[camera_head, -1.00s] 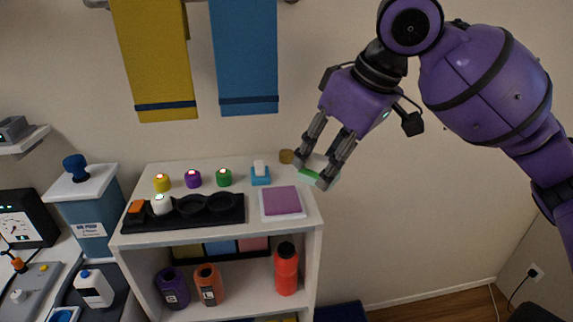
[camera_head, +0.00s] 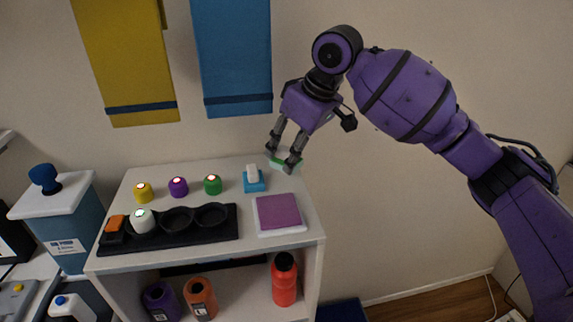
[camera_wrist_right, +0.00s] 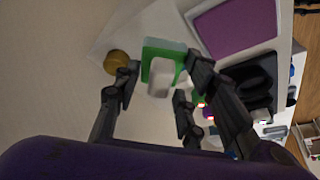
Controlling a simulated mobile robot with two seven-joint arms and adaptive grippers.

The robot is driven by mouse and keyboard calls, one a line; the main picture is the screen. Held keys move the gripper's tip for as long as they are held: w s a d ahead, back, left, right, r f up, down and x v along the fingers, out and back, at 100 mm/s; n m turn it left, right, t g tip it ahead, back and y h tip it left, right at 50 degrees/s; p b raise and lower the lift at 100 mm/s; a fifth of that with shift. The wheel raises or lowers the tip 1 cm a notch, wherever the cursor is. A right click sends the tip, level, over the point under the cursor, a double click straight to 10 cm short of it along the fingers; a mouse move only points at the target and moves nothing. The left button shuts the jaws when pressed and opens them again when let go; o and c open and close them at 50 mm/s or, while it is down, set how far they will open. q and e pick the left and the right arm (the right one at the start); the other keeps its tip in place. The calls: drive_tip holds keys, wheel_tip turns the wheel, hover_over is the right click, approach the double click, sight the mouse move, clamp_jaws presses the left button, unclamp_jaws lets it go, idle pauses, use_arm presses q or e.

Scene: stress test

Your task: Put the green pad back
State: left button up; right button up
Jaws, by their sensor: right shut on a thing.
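My right gripper (camera_head: 284,156) is shut on the green pad (camera_head: 280,161) and holds it at the back right corner of the white shelf top. In the right wrist view the green pad (camera_wrist_right: 154,66) shows between the fingers, with a white block (camera_wrist_right: 160,80) on its near side. From these frames I cannot tell whether the pad touches the shelf top. A blue pad with a white block (camera_head: 253,181) stands left of and below the gripper in the head view. My left gripper is not in view.
A purple square on a white tray (camera_head: 260,231) lies at the shelf's right front. A black rack (camera_head: 168,240) with an orange block and a white pot lies left of it. Yellow, purple and green pots (camera_head: 213,185) stand behind. A brass knob (camera_wrist_right: 117,62) is near the left finger.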

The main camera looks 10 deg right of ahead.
drive_tip(key=shift+w+f, duration=0.55)
drive_tip(key=shift+f, duration=0.15)
drive_tip(key=shift+w+f, duration=0.15)
drive_tip(key=x, duration=0.3)
drive_tip(key=shift+d+f, duration=0.3)
drive_tip(key=shift+f, duration=0.1)
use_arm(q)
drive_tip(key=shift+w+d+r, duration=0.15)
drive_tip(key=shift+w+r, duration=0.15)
use_arm(e)
drive_tip(key=shift+f, duration=0.1)
drive_tip(key=shift+f, duration=0.1)
drive_tip(key=o, duration=1.1)
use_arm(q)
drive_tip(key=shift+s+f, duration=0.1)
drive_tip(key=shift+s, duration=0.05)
